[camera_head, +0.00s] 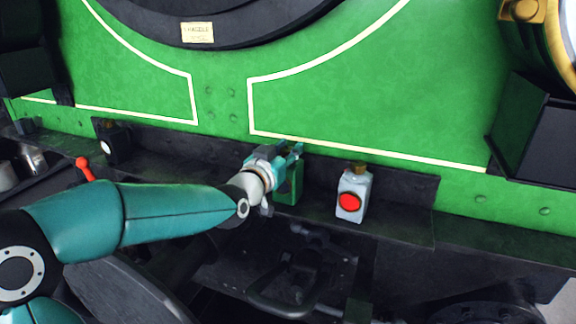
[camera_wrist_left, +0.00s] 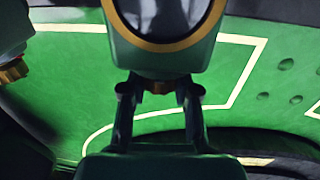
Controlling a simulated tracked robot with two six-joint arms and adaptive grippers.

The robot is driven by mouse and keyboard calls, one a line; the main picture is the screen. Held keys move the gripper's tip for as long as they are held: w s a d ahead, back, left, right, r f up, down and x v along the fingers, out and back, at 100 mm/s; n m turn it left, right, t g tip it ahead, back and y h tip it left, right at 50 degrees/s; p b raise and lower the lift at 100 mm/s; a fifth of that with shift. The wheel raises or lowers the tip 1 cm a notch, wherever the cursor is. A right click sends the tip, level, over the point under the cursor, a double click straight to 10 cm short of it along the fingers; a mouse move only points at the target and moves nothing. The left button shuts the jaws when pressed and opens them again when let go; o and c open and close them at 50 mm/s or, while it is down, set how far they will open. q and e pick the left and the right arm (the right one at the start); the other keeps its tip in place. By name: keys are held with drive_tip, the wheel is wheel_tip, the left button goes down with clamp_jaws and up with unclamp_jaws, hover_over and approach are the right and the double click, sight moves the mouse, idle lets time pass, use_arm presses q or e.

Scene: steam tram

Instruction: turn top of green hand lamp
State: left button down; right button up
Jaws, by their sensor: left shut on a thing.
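The green hand lamp (camera_head: 291,189) stands on the dark shelf in front of the green tram front, partly hidden behind my left gripper (camera_head: 291,154). In the left wrist view the lamp (camera_wrist_left: 168,58) fills the upper middle, with a dark round lens in a yellow ring. Its small brass-coloured top (camera_wrist_left: 159,88) lies between the fingers of my left gripper (camera_wrist_left: 157,92), which is shut on it. The top is mostly hidden in the head view. My right gripper is in neither view.
A white lamp (camera_head: 347,186) with a red lens and brass top stands close to the right on the shelf. A black lamp (camera_head: 112,146) stands further left. A red-knobbed lever (camera_head: 85,167) rises at the left. A dark box (camera_head: 537,130) juts out at the far right.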

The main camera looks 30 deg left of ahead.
use_arm(q)
drive_tip(key=shift+a+f+m+h+b, duration=0.1)
drive_tip(key=shift+a+m+h+b, duration=0.05)
drive_tip(key=shift+m+h+b, duration=0.7)
drive_tip(key=shift+h, duration=0.65)
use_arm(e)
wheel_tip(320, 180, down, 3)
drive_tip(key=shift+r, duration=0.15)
use_arm(q)
drive_tip(key=shift+m+h, duration=0.35)
drive_tip(key=shift+h, duration=0.05)
drive_tip(key=c, duration=0.8)
unclamp_jaws()
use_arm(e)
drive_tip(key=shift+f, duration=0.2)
use_arm(q)
drive_tip(key=shift+s+a+r, duration=0.1)
drive_tip(key=shift+s+a, duration=0.05)
drive_tip(key=shift+s, duration=2.85)
drive_tip(key=shift+s+a+r, duration=0.1)
drive_tip(key=shift+s+a, duration=0.05)
drive_tip(key=shift+s, duration=2.85)
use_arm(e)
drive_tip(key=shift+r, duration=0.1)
